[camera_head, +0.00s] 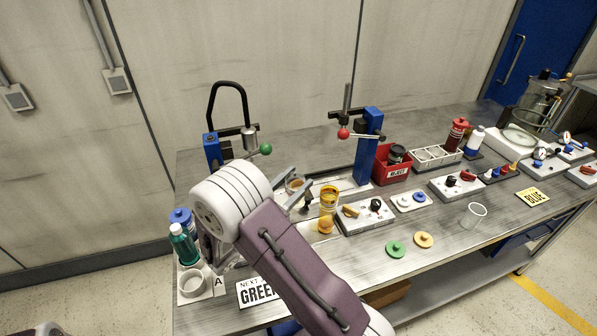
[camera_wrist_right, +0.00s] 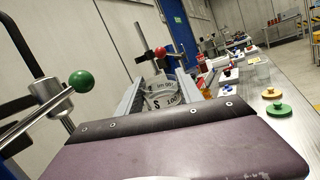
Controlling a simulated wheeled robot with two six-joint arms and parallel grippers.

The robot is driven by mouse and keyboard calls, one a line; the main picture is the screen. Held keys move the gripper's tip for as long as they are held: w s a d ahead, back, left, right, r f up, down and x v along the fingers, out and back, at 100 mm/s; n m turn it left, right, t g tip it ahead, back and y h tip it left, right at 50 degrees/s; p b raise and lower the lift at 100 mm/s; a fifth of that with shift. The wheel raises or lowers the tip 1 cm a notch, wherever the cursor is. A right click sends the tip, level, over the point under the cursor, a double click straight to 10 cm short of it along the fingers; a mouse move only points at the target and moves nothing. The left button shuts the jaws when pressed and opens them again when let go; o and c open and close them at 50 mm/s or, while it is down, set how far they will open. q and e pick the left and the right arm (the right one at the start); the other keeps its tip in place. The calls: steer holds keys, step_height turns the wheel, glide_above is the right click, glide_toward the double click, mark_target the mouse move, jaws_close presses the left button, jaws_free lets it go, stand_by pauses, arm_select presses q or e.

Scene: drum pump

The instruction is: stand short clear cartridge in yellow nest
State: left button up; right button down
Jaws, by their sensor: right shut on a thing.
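My right gripper (camera_head: 292,192) is shut on a short clear cartridge (camera_wrist_right: 163,96) with a printed label. The cartridge sits between the two fingers in the right wrist view, and its round rim (camera_head: 295,184) shows between them in the head view. The gripper is over the bench near the rear fixtures; I cannot tell whether the cartridge touches anything below. An amber cylinder (camera_head: 329,196) stands just right of the gripper, with a yellow-orange round piece (camera_head: 325,225) in front of it. I cannot tell for sure which part is the yellow nest. My left gripper is not in view.
Blue presses with a green knob (camera_head: 265,149) and a red knob (camera_head: 343,133) stand behind. A switch box (camera_head: 365,217) and red reject bin (camera_head: 391,165) are to the right. A clear cup (camera_head: 473,215) and green disc (camera_head: 395,249) lie near the front edge. Bottles (camera_head: 184,245) stand left.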

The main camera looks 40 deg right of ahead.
steer(key=w+d, duration=0.7)
steer(key=w+d+f+n+y+p, duration=0.2)
steer(key=w+d+f+p, duration=0.1)
steer(key=w+f, duration=0.2)
step_height(320, 180, down, 3)
steer(key=shift+w+d+r+y, duration=0.1)
steer(key=shift+w+d+y, duration=0.05)
steer(key=shift+w+y, duration=0.15)
